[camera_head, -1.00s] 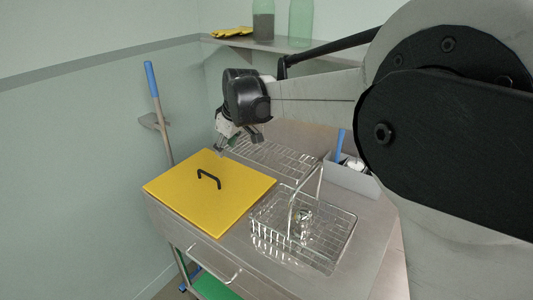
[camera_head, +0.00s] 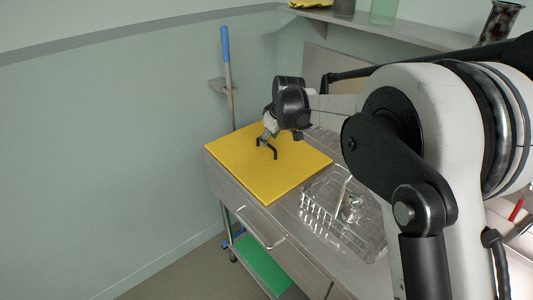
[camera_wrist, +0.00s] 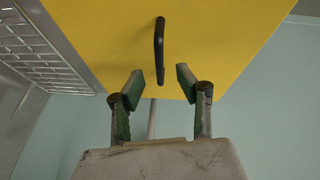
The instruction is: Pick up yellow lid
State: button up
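The yellow lid (camera_head: 250,172) is a flat square plate lying on the steel cart top. Its black arched handle (camera_head: 268,146) stands up from its middle. My gripper (camera_head: 267,136) is over the back part of the lid, close to the handle. In the wrist view the lid (camera_wrist: 215,40) fills the upper part, with the handle (camera_wrist: 159,50) just beyond the fingertips. There my gripper (camera_wrist: 161,82) is open, with its two green-padded fingers apart and nothing between them. In the head view the fingertips are small and partly overlap the handle.
A wire basket with a tall handle (camera_head: 345,215) stands on the cart right of the lid. A wire rack (camera_wrist: 55,50) shows in the wrist view. A blue-handled tool (camera_head: 226,70) leans at the wall behind. A shelf (camera_head: 400,27) holds jars.

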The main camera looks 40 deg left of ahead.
aim_at(266, 148)
jog(key=shift+p+x, duration=0.35)
jog(key=shift+x, duration=2.2)
jog(key=shift+a+r, duration=0.1)
jog(key=shift+a, duration=0.05)
grip_shut()
